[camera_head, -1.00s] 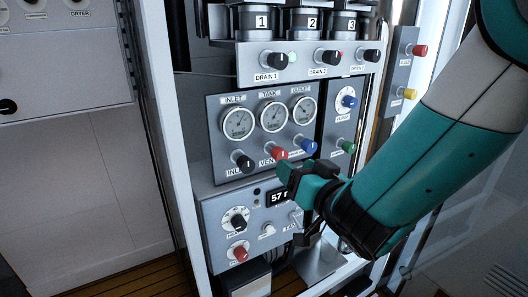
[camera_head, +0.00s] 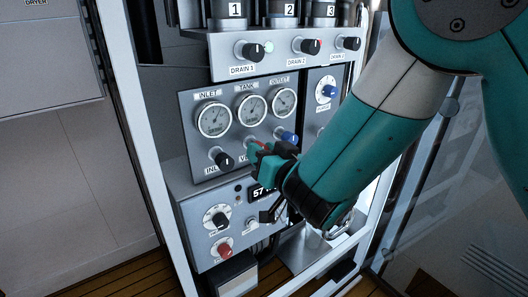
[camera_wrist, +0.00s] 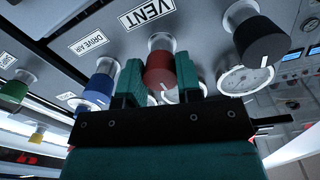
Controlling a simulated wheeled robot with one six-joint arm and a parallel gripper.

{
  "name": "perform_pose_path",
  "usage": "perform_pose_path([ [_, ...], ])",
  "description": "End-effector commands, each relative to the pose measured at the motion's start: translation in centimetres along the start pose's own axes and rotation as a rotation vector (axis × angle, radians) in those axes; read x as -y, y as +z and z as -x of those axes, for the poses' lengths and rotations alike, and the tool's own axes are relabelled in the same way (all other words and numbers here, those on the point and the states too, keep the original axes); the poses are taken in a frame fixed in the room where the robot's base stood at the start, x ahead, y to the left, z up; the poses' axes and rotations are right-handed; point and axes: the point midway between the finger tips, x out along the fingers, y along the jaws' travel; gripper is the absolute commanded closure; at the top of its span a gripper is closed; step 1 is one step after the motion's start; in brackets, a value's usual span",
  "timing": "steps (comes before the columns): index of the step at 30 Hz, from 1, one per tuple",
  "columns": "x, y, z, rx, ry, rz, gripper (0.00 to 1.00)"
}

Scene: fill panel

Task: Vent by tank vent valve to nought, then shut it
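The red vent valve knob (camera_wrist: 160,70) shows in the wrist view under the VENT label (camera_wrist: 146,13), with a white pointer mark on its lower end. My gripper (camera_wrist: 158,62) is open, its two teal fingers on either side of the knob. I cannot tell whether they touch it. In the head view my gripper (camera_head: 262,152) is at the panel's lower edge and hides most of the red knob. The tank gauge (camera_head: 251,110) is the middle dial above it; its needle is too small to read exactly.
The black inlet knob (camera_head: 223,160) and blue knob (camera_head: 287,137) flank the vent knob closely. The inlet gauge (camera_head: 213,119) and outlet gauge (camera_head: 284,103) sit above. A lower box has a display (camera_head: 262,192), partly hidden by my gripper. Drain knobs (camera_head: 253,50) are higher up.

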Motion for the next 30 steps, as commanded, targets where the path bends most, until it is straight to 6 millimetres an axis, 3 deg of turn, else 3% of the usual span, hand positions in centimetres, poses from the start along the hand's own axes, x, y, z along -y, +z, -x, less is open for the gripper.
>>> perform_pose_path([
  [14, -0.08, -0.05, 0.07, -0.009, -0.003, 0.13, 0.91],
  [30, -0.14, -0.12, 0.09, -0.031, -0.007, 0.62, 0.91],
])
